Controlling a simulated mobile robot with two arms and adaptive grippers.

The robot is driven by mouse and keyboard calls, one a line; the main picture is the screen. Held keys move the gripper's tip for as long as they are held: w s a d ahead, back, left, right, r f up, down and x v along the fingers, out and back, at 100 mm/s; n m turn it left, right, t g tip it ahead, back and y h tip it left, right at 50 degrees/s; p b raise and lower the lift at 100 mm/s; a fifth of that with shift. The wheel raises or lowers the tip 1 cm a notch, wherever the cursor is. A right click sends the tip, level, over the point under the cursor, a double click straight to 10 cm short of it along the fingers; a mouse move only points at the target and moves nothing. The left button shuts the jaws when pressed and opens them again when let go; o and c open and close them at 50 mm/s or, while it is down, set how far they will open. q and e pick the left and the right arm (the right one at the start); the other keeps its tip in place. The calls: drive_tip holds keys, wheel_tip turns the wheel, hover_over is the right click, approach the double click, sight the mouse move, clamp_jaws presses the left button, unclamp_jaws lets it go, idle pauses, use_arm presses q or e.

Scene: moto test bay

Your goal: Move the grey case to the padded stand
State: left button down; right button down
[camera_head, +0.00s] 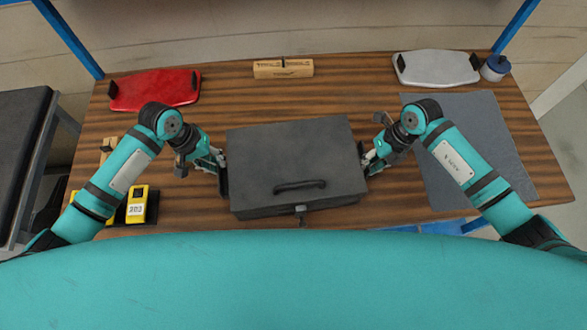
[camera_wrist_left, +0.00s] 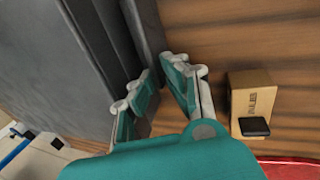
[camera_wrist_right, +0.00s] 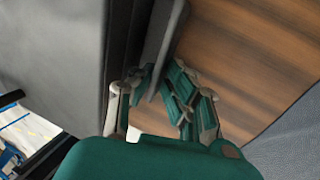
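The grey case (camera_head: 290,150) lies flat, lid closed, at the middle of the wooden table, its dark handle and latch facing me. I cannot tell if it touches the tabletop. My left gripper (camera_head: 217,160) is at its left side and my right gripper (camera_head: 368,158) at its right side. In the left wrist view, the fingers (camera_wrist_left: 160,85) stand on either side of the case's dark side plate (camera_wrist_left: 150,40). In the right wrist view, the fingers (camera_wrist_right: 157,90) also straddle a side plate (camera_wrist_right: 160,50). Whether the fingers press on the plates is unclear. A dark flat-topped stand (camera_head: 22,130), probably the padded one, is at far left.
A red panel (camera_head: 155,90), a wooden block (camera_head: 283,68), a pale panel (camera_head: 436,68) and a blue-lidded jar (camera_head: 495,68) line the table's back. A grey mat (camera_head: 470,150) lies at right. A yellow device (camera_head: 138,205) is near the left arm. Blue posts rise at the back.

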use_arm(q)
drive_tip(key=shift+d, duration=0.1)
use_arm(e)
drive_tip(key=shift+a+r, duration=0.1)
drive_tip(key=shift+a, duration=0.1)
